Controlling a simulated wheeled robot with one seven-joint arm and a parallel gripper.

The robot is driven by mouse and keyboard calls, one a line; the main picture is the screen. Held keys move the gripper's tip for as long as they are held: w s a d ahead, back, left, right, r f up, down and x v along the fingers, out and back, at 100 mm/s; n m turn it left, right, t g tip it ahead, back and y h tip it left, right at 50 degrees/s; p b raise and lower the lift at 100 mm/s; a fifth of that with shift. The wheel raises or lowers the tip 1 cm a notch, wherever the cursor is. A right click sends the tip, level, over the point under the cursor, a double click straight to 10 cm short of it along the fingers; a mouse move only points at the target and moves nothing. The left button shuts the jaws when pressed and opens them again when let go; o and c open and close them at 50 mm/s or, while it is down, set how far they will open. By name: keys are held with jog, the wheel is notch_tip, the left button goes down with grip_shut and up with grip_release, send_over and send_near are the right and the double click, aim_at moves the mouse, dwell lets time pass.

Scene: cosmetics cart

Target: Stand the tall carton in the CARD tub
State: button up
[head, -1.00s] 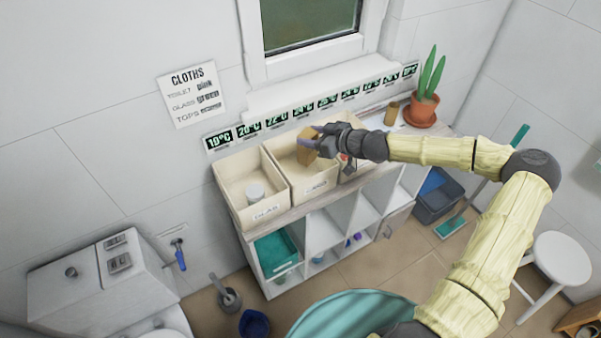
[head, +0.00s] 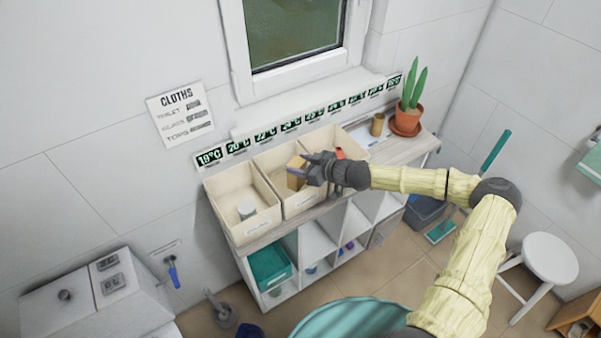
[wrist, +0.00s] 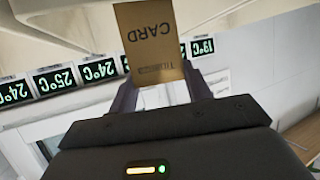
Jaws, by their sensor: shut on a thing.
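The tall carton (head: 295,176) is a tan box. My gripper (head: 308,168) is shut on it, reaching in from the right, and holds it at or above the middle tub (head: 304,206). I cannot tell whether its base touches the tub floor. In the wrist view the carton (wrist: 150,38) sits between the two dark fingers of my gripper (wrist: 160,92), with the word CARD upside down on its face. The tub labels are too small to read surely in the head view, so I cannot tell which tub is CARD.
The left tub (head: 218,196) holds a white jar (head: 246,209). A right tub (head: 345,134) stands partly behind my gripper, with a red thing at its edge. A brown pot (head: 377,124) and a potted plant (head: 407,119) stand farther right. The wall and window are close behind.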

aim_at(301, 187)
jog(key=shift+f+p, duration=0.9)
jog(key=shift+f, duration=1.2)
jog(key=shift+f+b, duration=0.6)
jog(key=shift+b, duration=0.35)
jog(key=o, duration=1.2)
jog(key=shift+r, duration=0.2)
